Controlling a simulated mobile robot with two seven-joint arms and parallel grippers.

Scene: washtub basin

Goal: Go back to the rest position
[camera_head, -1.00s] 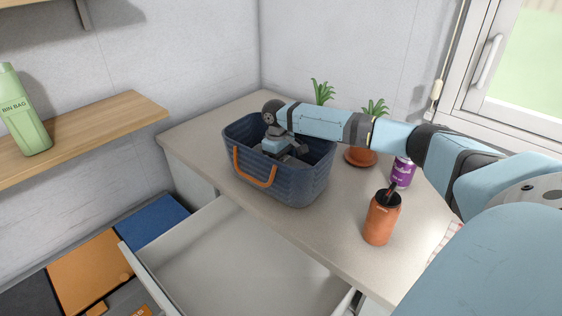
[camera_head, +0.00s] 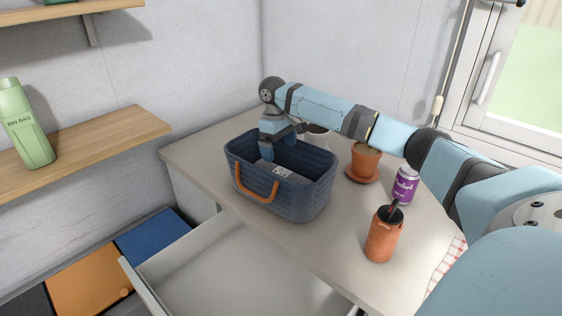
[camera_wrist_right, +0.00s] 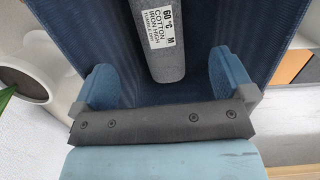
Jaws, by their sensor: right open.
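My right gripper (camera_head: 270,150) is open above the left part of the dark blue basket (camera_head: 312,205), with its fingers pointing down towards the opening. My left gripper is not in view.
The basket stands on a counter (camera_head: 330,240) above an open, empty-looking drawer (camera_head: 225,265). An orange canister (camera_head: 384,236), a purple can (camera_head: 405,185) and a terracotta pot (camera_head: 365,163) stand to the right, below my arm. A shelf (camera_head: 100,142) is at left.

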